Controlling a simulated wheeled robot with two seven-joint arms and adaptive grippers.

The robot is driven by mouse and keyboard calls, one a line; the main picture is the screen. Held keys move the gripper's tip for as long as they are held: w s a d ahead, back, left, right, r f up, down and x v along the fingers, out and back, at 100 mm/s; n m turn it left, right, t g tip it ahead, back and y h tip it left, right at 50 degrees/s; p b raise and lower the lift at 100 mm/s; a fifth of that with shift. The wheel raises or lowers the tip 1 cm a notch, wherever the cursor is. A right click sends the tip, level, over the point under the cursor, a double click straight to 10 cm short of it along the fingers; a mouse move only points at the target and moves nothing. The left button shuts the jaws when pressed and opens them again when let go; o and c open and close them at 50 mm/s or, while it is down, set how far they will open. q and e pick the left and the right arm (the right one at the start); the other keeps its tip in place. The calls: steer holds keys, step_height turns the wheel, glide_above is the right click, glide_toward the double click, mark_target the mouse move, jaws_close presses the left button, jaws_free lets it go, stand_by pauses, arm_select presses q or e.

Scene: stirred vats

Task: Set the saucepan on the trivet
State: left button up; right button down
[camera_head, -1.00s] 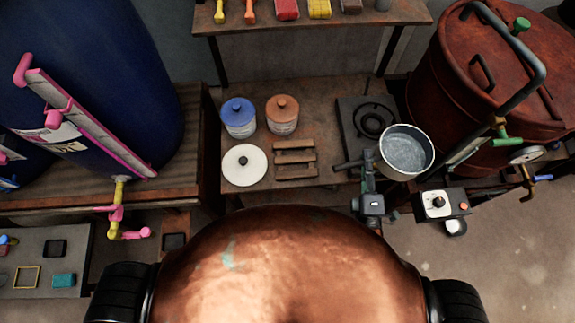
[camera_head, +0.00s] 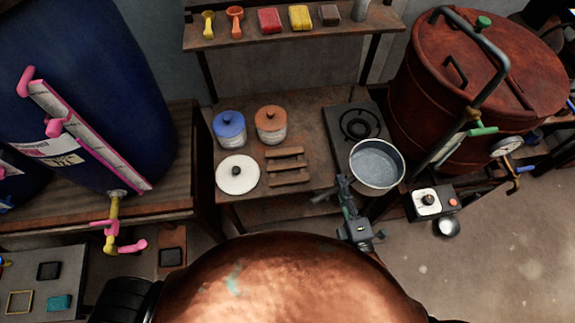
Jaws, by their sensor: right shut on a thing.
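The saucepan (camera_head: 376,168) is a pale metal pot with a dark handle. It is in the air near the front right corner of the bench, in front of the hob. Its inside looks empty. My right gripper (camera_head: 343,186) is shut on its handle, to the left of the pot; the handle's end shows left of the jaws. The trivet (camera_head: 286,166) is a slatted wooden rack lying bare on the bench, left of the saucepan and apart from it. My left gripper is not in view.
On the bench (camera_head: 308,130) stand a blue canister (camera_head: 229,128), an orange-lidded canister (camera_head: 271,126), a white lid (camera_head: 238,175) left of the trivet, and the dark hob (camera_head: 341,118). A rusty red vat (camera_head: 455,90) stands at right, with a dial box (camera_head: 430,202) nearby.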

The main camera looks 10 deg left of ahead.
steer(key=s+a+f+n+g+y, duration=0.1)
steer(key=s+a+n+g+y, duration=0.35)
steer(key=a, duration=0.35)
steer(key=s+a+n+g+y, duration=0.4)
steer(key=s+a+y, duration=0.2)
steer(key=a, duration=0.3)
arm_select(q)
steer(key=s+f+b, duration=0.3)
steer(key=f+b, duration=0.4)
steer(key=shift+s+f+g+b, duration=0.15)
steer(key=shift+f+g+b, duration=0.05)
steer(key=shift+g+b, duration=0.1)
arm_select(e)
steer(key=w+a+f, duration=0.3)
steer(key=w+f, duration=1)
steer(key=shift+w+a, duration=0.25)
steer(key=shift+w, duration=0.05)
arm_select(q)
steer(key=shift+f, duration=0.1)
arm_select(e)
steer(key=shift+f, duration=0.1)
steer(key=c, duration=2.3)
jaws_free()
steer(key=shift+f+h, duration=0.2)
steer(key=shift+h, duration=0.05)
steer(key=o, duration=0.5)
steer(key=shift+c, duration=0.2)
